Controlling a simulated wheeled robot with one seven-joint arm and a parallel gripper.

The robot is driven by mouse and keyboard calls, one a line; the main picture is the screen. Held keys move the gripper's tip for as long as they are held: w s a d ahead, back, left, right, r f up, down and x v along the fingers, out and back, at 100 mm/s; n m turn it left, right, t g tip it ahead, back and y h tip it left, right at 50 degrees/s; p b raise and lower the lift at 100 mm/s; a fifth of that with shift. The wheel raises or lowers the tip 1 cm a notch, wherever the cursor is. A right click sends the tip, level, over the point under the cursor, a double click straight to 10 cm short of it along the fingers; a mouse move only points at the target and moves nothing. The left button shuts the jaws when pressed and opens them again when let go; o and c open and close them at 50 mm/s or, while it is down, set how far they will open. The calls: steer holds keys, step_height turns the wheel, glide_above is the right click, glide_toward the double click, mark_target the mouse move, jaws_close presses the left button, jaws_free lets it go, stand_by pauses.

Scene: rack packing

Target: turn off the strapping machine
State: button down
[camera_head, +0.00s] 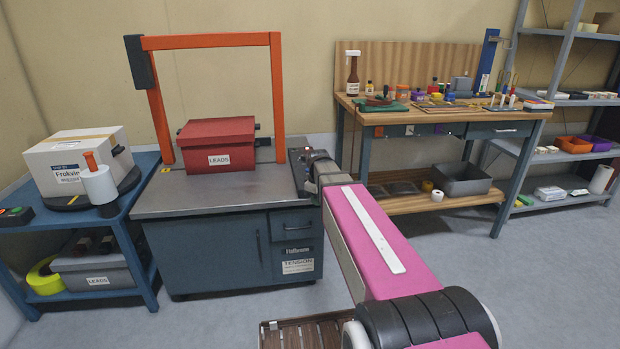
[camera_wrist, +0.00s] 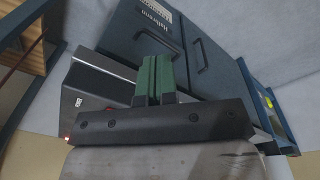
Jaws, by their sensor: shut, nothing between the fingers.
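The strapping machine (camera_head: 230,193) is a grey-topped blue cabinet with an orange arch (camera_head: 205,42) standing on it. A red box labelled LEADS (camera_head: 217,140) sits on its top under the arch. My arm reaches to the machine's right end and hides part of it. In the wrist view, my gripper (camera_wrist: 156,60) has its green fingers shut together and empty, in front of the blue cabinet front (camera_wrist: 160,30). A dark box (camera_wrist: 95,95) lies just left of the fingers, with a small pale mark and a small red light (camera_wrist: 67,136). I cannot tell whether the fingers touch it.
A blue side table (camera_head: 130,215) at left holds a white carton (camera_head: 75,150) and a white dispenser with an orange top (camera_head: 98,182). A wooden workbench (camera_head: 430,125) with tools stands at right, beside a grey shelf rack (camera_head: 570,100). A slatted wooden surface (camera_head: 305,332) lies in front.

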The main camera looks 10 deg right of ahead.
steer(key=w+r+n, duration=0.8)
steer(key=w+r, duration=0.5)
steer(key=r, duration=0.2)
steer(key=shift+w+r+n+t, duration=0.3)
steer(key=shift+w+r, duration=0.05)
steer(key=f, duration=0.4)
steer(key=w+f, duration=0.1)
steer(key=f, duration=0.9)
steer(key=shift+w, duration=0.35)
steer(key=shift+w+f, duration=0.1)
steer(key=shift+f, duration=0.1)
steer(key=shift+s, duration=0.2)
